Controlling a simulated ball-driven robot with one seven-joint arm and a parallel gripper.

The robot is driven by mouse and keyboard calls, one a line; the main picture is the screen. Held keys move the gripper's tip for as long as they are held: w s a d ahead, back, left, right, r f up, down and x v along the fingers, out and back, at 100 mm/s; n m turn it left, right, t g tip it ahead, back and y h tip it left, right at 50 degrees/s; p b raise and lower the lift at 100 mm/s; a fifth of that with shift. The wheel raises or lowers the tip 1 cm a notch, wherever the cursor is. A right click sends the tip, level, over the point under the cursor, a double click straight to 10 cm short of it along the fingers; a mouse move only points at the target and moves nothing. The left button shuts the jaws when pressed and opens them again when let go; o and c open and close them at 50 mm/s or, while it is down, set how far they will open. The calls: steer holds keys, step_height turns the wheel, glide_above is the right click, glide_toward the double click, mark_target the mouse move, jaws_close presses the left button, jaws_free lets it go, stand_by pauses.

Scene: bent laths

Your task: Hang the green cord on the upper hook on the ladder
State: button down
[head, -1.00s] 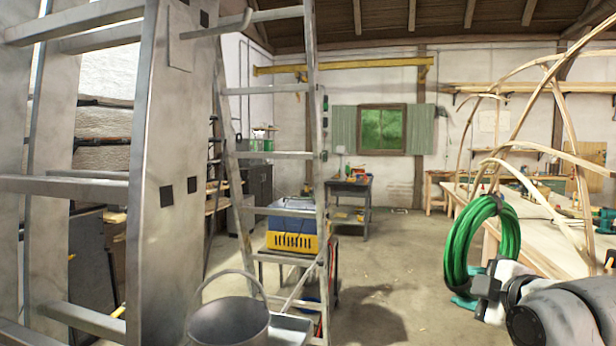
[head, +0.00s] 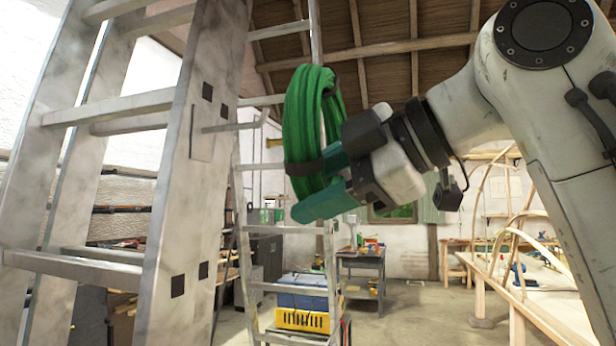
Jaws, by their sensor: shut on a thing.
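The green cord (head: 310,110) is a coil with a dark band around it, hanging upright in the air. My gripper (head: 314,186), with teal fingers, is shut on its lower part and comes in from the right. The metal ladder (head: 165,240) stands at the left. A grey hook (head: 240,125) sticks out to the right from its side rail, with its tip turned up. The coil shows just right of the hook tip, apart from it in the picture; the depth between them is hard to tell. I see no second hook clearly.
A second, slimmer ladder (head: 243,215) stands behind the coil. A yellow and blue crate (head: 302,320) stands low behind it. A workbench with bent laths (head: 510,230) is at the right. Open floor (head: 420,320) lies between.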

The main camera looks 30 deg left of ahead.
steer(key=shift+s+a+r, duration=0.25)
steer(key=shift+s+r, duration=0.2)
steer(key=shift+s, duration=0.35)
steer(key=s+b+x, duration=0.1)
steer(key=s+x, duration=0.1)
steer(key=x, duration=0.9)
steer(key=shift+s+a+r+b, duration=0.25)
steer(key=shift+s+r+b, duration=0.05)
steer(key=shift+r+b, duration=0.05)
stand_by(0.7)
steer(key=shift+f, duration=0.2)
stand_by(0.4)
steer(key=shift+c, duration=2.4)
jaws_free()
steer(key=shift+r, duration=0.1)
steer(key=b+v, duration=0.2)
steer(key=v, duration=0.8)
steer(key=shift+w+d+r, duration=0.15)
steer(key=shift+d, duration=0.2)
